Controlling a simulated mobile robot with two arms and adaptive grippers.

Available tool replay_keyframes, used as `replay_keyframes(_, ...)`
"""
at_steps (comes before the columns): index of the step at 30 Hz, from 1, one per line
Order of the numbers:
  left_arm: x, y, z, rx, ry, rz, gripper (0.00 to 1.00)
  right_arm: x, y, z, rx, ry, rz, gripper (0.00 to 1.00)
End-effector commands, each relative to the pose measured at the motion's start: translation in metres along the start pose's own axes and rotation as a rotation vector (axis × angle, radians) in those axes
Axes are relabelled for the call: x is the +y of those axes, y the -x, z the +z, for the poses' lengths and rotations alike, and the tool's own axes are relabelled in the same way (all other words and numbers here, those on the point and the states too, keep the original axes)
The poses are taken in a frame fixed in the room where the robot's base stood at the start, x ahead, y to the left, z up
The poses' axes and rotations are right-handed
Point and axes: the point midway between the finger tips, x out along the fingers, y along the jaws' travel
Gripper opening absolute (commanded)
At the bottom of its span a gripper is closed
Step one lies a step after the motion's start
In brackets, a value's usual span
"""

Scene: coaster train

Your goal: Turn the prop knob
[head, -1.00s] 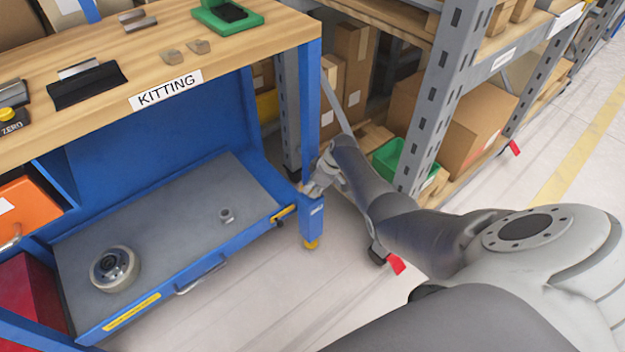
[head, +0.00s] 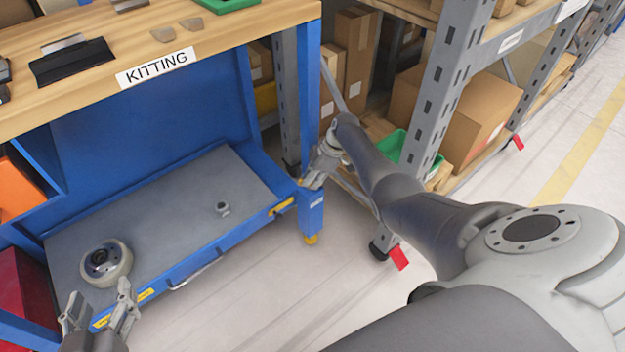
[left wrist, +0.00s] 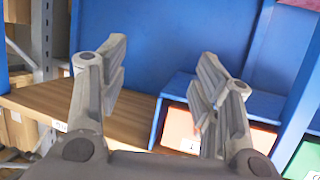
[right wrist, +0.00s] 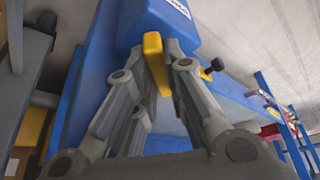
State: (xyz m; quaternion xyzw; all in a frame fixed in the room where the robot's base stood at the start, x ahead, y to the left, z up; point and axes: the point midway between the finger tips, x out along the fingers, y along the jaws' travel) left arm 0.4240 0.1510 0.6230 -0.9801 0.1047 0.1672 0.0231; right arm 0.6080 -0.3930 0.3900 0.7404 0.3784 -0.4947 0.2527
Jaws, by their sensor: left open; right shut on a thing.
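My right gripper (head: 316,176) is at the blue corner post of the kitting bench, beside the lower shelf. In the right wrist view its fingers (right wrist: 162,62) are shut on a yellow bar (right wrist: 153,50). A small black knob (right wrist: 213,68) sticks out just right of the fingers; I cannot tell which part is the prop knob. My left gripper (head: 98,292) is open and empty at the lower left, in front of the shelf and near a round wheel-like part (head: 105,263). The left wrist view also shows its fingers (left wrist: 164,60) spread apart.
The lower shelf (head: 165,215) carries the wheel-like part and a small metal fitting (head: 222,209). The wooden benchtop (head: 215,32) is above it. A grey rack (head: 445,90) with boxes and a green bin (head: 392,146) stands right, behind my right arm. Floor in front is clear.

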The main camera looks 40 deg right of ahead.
Motion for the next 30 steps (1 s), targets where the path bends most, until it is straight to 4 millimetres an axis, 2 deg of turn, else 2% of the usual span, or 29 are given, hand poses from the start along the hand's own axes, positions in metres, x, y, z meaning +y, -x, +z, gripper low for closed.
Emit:
replay_keyframes(7,0.002,-0.002,-0.015,0.08,0.0,0.005,0.59,0.0,0.0,0.001,-0.002,0.021,-0.011,0.0)
replay_keyframes(20,0.002,-0.002,-0.018,0.091,0.0,0.005,0.59,0.0,0.0,0.001,-0.002,0.024,-0.011,0.0)
replay_keyframes(21,0.002,-0.002,-0.018,0.091,0.0,0.005,0.59,0.0,0.0,0.001,-0.002,0.024,-0.011,0.16)
replay_keyframes(22,0.002,-0.002,-0.018,0.091,0.0,0.005,0.59,0.0,0.0,0.001,-0.002,0.024,-0.011,0.2)
replay_keyframes(30,0.002,-0.002,-0.017,0.09,0.001,0.005,0.59,0.0,0.0,0.0,-0.001,0.024,-0.01,0.21)
